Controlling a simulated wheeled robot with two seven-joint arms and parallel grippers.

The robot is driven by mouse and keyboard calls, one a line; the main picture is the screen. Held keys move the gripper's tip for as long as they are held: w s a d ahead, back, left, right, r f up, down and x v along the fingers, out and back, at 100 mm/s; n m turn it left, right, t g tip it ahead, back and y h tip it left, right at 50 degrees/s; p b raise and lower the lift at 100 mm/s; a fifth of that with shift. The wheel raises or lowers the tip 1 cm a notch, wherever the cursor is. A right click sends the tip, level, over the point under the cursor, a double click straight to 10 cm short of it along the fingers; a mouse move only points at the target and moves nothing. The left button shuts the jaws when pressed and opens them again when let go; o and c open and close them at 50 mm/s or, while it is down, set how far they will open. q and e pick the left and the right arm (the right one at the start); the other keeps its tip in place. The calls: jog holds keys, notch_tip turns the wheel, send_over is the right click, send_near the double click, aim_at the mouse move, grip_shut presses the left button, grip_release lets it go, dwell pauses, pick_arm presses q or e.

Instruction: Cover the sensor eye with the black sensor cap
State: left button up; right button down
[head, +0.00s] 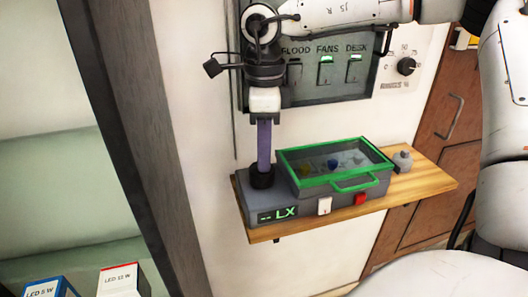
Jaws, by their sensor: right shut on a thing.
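The black sensor cap (262,179) is at the lower end of my right gripper (263,164), whose jaws are shut on it. The gripper points straight down. The cap is at the left end of the top of a grey device (243,197), upright as far as I can see. It looks to be at or just above the surface; I cannot tell if it touches. The sensor eye is not visible; the cap and gripper block that spot. The device's display (278,215) reads "-- LX". My left gripper is not in view.
The device has a green-framed glass lid (365,149), a white switch (324,206) and a red switch (360,199). A small grey knobbed object (402,161) stands right of it on the wooden shelf (428,186). A switch panel (325,92) is behind. LED boxes (118,284) are lower left.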

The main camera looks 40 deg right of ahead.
jog(key=shift+f+b, duration=0.3)
jog(key=shift+f, duration=0.1)
jog(key=c, duration=2)
grip_release()
jog(key=shift+r+p, duration=1.45)
jog(key=shift+r, duration=0.6)
jog(key=shift+r+p, duration=1.65)
jog(key=shift+r, duration=0.65)
notch_tip(320, 180, up, 2)
jog(key=shift+r, duration=0.25)
jog(key=shift+s, duration=0.1)
